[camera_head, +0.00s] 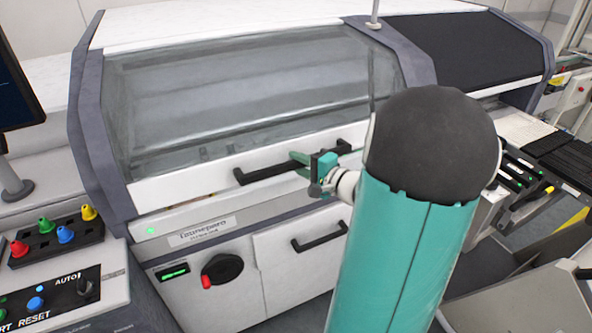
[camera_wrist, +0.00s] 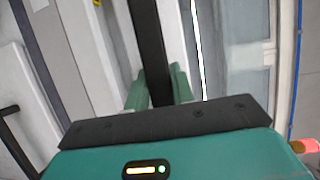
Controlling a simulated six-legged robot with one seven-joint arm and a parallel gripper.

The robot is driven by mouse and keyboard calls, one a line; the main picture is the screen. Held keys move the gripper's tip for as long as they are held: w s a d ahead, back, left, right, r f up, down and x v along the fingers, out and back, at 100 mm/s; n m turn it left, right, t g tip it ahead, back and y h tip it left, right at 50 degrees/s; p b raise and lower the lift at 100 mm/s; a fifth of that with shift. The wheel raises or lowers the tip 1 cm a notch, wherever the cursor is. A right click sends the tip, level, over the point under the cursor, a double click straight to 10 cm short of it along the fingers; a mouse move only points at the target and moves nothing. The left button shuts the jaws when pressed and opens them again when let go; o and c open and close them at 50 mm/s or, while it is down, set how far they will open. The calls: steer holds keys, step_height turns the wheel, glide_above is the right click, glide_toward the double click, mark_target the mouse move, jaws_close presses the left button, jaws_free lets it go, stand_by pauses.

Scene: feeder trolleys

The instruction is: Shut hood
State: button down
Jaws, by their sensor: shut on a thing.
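The hood (camera_head: 235,90) is a clear window in a white frame on the front of the machine. It is down, with its white lower edge (camera_head: 180,188) close above the machine's front panel. I cannot tell whether a thin gap is left there. A black bar handle (camera_head: 258,174) runs along that edge. My gripper (camera_head: 312,163) is shut on the handle right of its middle. In the wrist view the handle (camera_wrist: 148,40) passes between my green fingers (camera_wrist: 158,90). My own arm hides the hood's lower right corner.
A control panel (camera_head: 50,300) with buttons and a row of coloured knobs (camera_head: 60,232) stand at the left, below a monitor (camera_head: 15,90). A lower door handle (camera_head: 320,236) and a red-black rotary switch (camera_head: 222,270) sit below the hood. A dark second cover (camera_head: 465,50) is at right.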

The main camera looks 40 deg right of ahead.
steer(key=shift+r, duration=0.35)
steer(key=c, duration=1.2)
jaws_free()
steer(key=shift+s, duration=0.15)
steer(key=s+d, duration=0.1)
steer(key=s, duration=1.2)
steer(key=shift+s+d+r, duration=0.2)
steer(key=shift+s+r, duration=0.1)
steer(key=shift+r, duration=0.1)
steer(key=shift+w+a, duration=0.1)
